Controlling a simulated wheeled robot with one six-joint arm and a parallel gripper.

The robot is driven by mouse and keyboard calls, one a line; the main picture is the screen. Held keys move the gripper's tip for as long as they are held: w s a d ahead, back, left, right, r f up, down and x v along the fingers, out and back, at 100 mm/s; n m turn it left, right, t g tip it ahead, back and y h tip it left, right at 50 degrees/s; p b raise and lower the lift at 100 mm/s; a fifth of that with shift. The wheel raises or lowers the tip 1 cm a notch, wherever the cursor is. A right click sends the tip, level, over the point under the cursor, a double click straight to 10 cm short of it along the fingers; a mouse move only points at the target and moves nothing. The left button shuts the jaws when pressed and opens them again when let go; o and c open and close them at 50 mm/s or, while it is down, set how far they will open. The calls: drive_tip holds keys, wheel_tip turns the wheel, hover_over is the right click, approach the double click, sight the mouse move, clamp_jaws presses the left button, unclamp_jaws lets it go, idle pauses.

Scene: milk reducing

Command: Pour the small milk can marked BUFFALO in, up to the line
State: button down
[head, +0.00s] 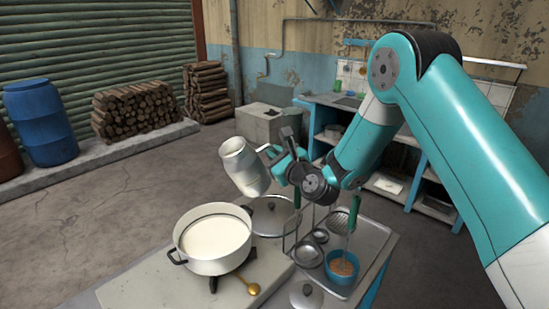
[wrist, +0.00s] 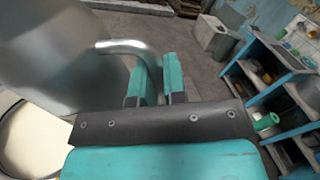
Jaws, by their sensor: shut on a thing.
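My gripper (head: 281,158) is shut on the handle of a grey metal milk can (head: 245,168). The can is held up above and behind the pot, tilted with its mouth toward the upper left. No lettering is readable on it. In the wrist view the can (wrist: 60,55) fills the upper left, and its curved handle (wrist: 128,47) runs to my gripper's fingers (wrist: 159,78). I see no stream from the can. I cannot make out a fill line.
A large lid (head: 272,219) stands behind the pot, right of it. A metal tray (head: 375,238) at right bears small metal dishes and a blue bowl (head: 342,267). The counter's left front (head: 150,287) is clear.

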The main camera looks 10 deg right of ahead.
drive_tip(key=shift+d+f+n+b, duration=0.15)
drive_tip(key=shift+f+n+b, duration=0.4)
drive_tip(key=shift+n+b, duration=1)
drive_tip(key=shift+n+b, duration=0.95)
drive_tip(key=shift+b, duration=0.35)
drive_tip(key=shift+s+a+r+n+p, duration=0.15)
drive_tip(key=shift+a+r+n+p, duration=0.35)
drive_tip(key=shift+n, duration=0.8)
drive_tip(key=shift+s+a+r+n+p, duration=0.15)
drive_tip(key=shift+a+r+n+p, duration=0.25)
drive_tip(key=shift+n, duration=0.2)
drive_tip(key=shift+s+a+r+n+p, duration=0.15)
drive_tip(key=shift+a+r+n+p, duration=0.15)
drive_tip(key=shift+a+n, duration=0.35)
drive_tip(key=shift+n, duration=0.15)
drive_tip(key=shift+s+a+n+p, duration=0.1)
drive_tip(key=shift+a+n+p, duration=0.15)
drive_tip(key=shift+p, duration=0.2)
